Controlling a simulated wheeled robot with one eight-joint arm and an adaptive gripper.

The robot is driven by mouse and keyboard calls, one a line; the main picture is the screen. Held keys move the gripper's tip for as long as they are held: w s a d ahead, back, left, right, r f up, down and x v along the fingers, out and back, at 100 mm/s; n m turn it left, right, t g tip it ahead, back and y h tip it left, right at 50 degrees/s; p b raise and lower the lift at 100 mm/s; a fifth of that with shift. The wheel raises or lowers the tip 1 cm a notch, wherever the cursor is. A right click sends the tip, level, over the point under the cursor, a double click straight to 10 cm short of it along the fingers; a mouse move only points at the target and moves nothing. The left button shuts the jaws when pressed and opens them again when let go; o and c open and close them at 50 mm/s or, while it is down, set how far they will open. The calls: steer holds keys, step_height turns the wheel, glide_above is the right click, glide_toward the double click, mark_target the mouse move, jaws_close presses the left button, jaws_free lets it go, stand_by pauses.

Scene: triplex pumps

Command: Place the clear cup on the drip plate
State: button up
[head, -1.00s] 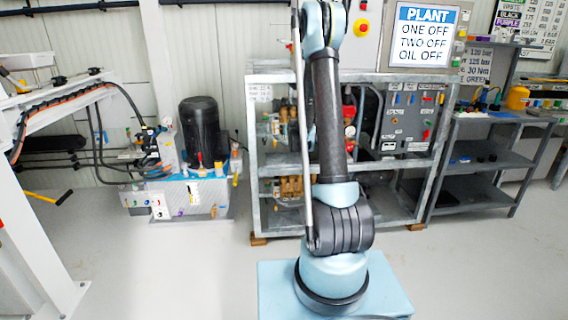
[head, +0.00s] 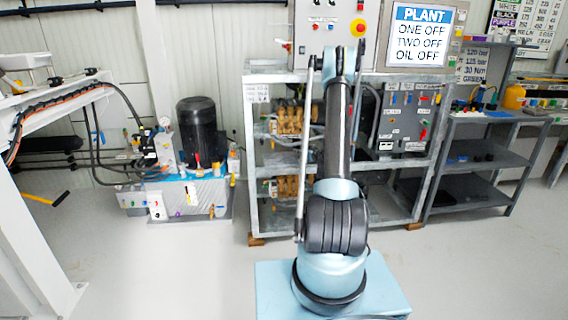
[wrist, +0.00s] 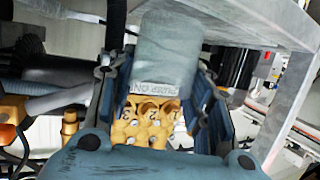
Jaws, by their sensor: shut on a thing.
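The clear cup (wrist: 168,62) shows in the wrist view as a pale grey-green, see-through cylinder between the fingers of my gripper (wrist: 163,80). My gripper is shut on it, with one finger on each side. The cup's far end is near a grey metal frame member. I cannot make out the drip plate for certain in either view. In the head view my arm stands in front of the pump rack and hides part of it; my gripper and the cup do not show there.
The grey pump rack (head: 330,73) holds brass pumps (head: 288,120) on its left side; a brass pump block (wrist: 148,122) also shows in the wrist view. A grey rack beam (wrist: 292,95) runs close on the right. A hydraulic unit (head: 200,130) stands left, with open floor before it.

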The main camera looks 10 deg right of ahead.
steer(key=shift+s+d+f+n+g+y, duration=0.25)
steer(key=shift+d+f+n+g+y, duration=0.25)
steer(key=shift+d+f+n+y, duration=0.45)
steer(key=shift+s+d+r+n+g+y, duration=0.2)
steer(key=shift+n+g+y, duration=0.1)
steer(key=shift+n+y, duration=0.3)
steer(key=w+a, duration=0.3)
steer(key=w+a+n+g+y, duration=0.1)
steer(key=w+a, duration=0.3)
steer(key=w+a+n+y, duration=0.1)
steer(key=w+a, duration=0.2)
steer(key=shift+w+a+r+g+y, duration=0.25)
steer(key=shift+w+a+r+g, duration=0.05)
steer(key=shift+w+a+g, duration=0.1)
steer(key=shift+w+f, duration=0.1)
steer(key=shift+f, duration=0.65)
steer(key=o, duration=0.9)
steer(key=shift+o, duration=0.2)
